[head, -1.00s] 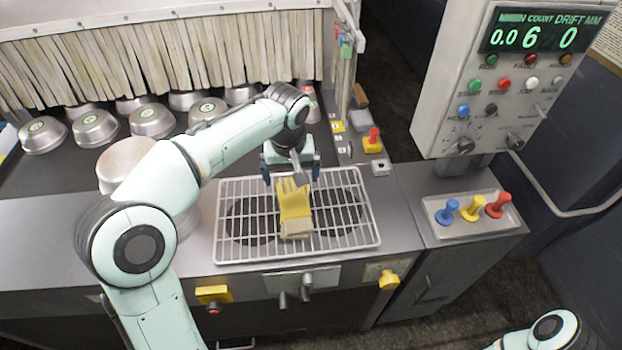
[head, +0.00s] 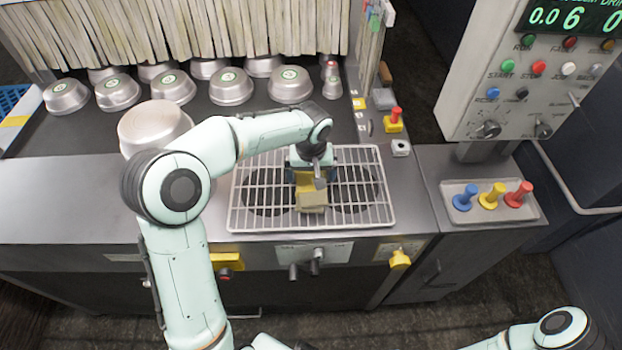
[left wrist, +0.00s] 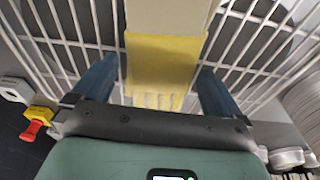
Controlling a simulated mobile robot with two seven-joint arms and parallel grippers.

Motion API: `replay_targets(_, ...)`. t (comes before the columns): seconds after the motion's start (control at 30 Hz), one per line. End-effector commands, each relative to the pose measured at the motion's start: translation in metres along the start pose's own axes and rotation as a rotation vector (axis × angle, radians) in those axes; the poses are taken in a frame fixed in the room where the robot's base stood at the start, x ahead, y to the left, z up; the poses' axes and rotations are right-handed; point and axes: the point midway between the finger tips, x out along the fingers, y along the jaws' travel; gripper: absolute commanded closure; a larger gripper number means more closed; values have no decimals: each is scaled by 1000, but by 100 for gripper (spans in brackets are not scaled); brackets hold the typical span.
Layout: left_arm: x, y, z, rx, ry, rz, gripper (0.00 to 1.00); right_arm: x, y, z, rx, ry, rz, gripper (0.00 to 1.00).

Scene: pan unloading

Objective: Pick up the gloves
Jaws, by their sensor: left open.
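The gloves (head: 311,199), yellow with a beige cuff, lie on a white wire rack (head: 310,229) in the head view, with the cuff toward the front edge. My left gripper (head: 314,176) is directly over their yellow part and hides much of it. In the left wrist view the open blue fingers (left wrist: 157,70) stand on either side of the gloves (left wrist: 160,62), with a gap on both sides. Whether the fingertips touch the rack cannot be told. My right gripper is out of view; only part of that arm shows at the bottom right.
A large metal pan (head: 150,125) stands left of the rack, near my left arm. Several upturned pans (head: 230,86) sit behind, before a strip curtain. A red-topped yellow button (head: 394,122) and a tray of coloured pegs (head: 490,207) are to the right.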

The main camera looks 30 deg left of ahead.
Motion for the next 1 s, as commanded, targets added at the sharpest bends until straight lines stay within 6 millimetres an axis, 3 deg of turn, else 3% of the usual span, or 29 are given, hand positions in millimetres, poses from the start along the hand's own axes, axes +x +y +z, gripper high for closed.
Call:
replay_targets(0.1, 11, 0, 0, -1, -1, -1, 0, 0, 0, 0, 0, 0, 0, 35)
replay_targets(0.33, 13, 0, 0, -1, 1, 1, 0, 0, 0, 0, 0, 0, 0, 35)
replay_targets(0.37, 13, 0, 0, -1, 1, 1, 3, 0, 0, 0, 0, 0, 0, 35)
replay_targets(0.47, 13, 0, 0, -1, 1, 1, 36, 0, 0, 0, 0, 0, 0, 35)
replay_targets(0.5, 13, 0, 0, -1, 1, 1, 41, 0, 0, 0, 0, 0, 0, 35)
replay_targets(0.83, 10, 0, -1, -1, 2, 1, 41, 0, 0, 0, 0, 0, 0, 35)
replay_targets(1.0, -5, 0, -4, -2, 5, 2, 41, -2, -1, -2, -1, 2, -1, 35)
